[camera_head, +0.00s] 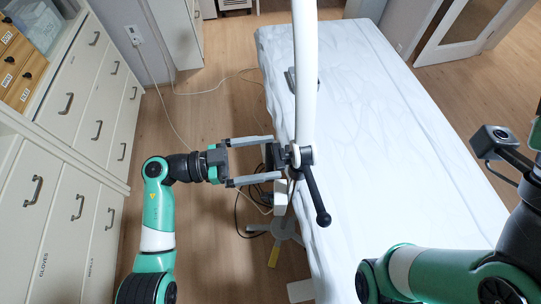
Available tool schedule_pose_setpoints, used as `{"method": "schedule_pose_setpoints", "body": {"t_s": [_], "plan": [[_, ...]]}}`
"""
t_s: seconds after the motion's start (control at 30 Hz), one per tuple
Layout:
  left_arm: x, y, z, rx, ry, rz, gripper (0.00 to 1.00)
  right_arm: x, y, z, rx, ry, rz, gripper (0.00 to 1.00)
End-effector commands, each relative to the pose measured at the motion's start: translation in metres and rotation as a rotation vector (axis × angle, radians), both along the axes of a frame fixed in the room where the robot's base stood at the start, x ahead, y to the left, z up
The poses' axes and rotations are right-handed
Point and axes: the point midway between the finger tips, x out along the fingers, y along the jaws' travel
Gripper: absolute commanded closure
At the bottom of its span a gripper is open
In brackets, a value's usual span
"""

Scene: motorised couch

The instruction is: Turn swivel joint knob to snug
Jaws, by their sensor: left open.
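The swivel joint (300,156) is a grey and black clamp on a white pole that rises beside the couch edge. A black lever handle (317,198) slants down to the right from it. A dark knob (275,156) shows on the joint's left side. My left gripper (277,158) comes in from the left, open, with one long grey finger above the knob and the other below it. The fingertips reach the joint; whether either touches it I cannot tell. My right arm is at the lower right, and I cannot make out its gripper fingers.
The couch (400,150) has a white sheet and fills the middle and right. White drawer cabinets (75,125) stand at the left, with wooden boxes (20,70) on top. Cables (195,92) lie on the wooden floor. The pole's base (285,228) stands below the joint.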

Motion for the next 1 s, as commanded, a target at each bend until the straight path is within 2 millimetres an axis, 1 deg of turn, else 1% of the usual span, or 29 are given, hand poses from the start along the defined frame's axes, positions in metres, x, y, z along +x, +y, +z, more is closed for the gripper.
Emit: {"method": "schedule_pose_setpoints", "body": {"t_s": [0.03, 0.13, 0.37, 0.4, 0.47, 0.6, 0.67, 0.7, 0.8, 0.9, 1.0], "plan": [[0.001, -0.006, -0.002, 0.0, -0.001, -0.002, 0.0, 0.0, 0.0, -0.003, 0.0, 0.0, 0.0, 1.0], [0.002, -0.013, 0.0, -0.001, 0.0, -0.001, 0.0, 0.0, 0.0, -0.004, 0.0, 0.0, 0.0, 1.0], [0.003, -0.014, 0.001, -0.001, 0.0, 0.0, 0.0, 0.0, 0.0, -0.004, 0.0, 0.0, 0.0, 1.0], [0.003, -0.014, 0.001, -0.001, 0.0, 0.0, 0.02, 0.0, 0.0, -0.004, 0.0, 0.0, 0.0, 1.0], [0.003, -0.014, 0.001, -0.001, 0.0, 0.0, 0.13, 0.0, 0.0, -0.004, 0.0, 0.0, 0.0, 1.0], [0.003, -0.014, 0.0, -0.001, 0.0, 0.0, 0.38, 0.0, 0.0, -0.004, 0.0, 0.0, 0.0, 1.0], [0.003, -0.014, 0.0, -0.001, 0.0, 0.0, 0.49, 0.0, 0.0, -0.004, 0.0, 0.0, 0.0, 1.0], [0.003, -0.014, 0.0, -0.001, 0.0, 0.0, 0.56, 0.0, 0.0, -0.004, 0.0, 0.0, 0.0, 1.0], [0.003, -0.014, 0.0, -0.001, 0.0, 0.0, 0.71, 0.0, 0.0, -0.004, 0.0, 0.0, 0.0, 1.0], [0.003, -0.014, 0.002, 0.002, -0.012, 0.0, 0.71, 0.0, 0.0, -0.001, 0.0, 0.0, 0.0, 1.0], [0.002, -0.014, 0.005, 0.015, -0.07, 0.0, 0.71, 0.0, 0.0, 0.009, 0.0, 0.0, 0.0, 1.0]]}}
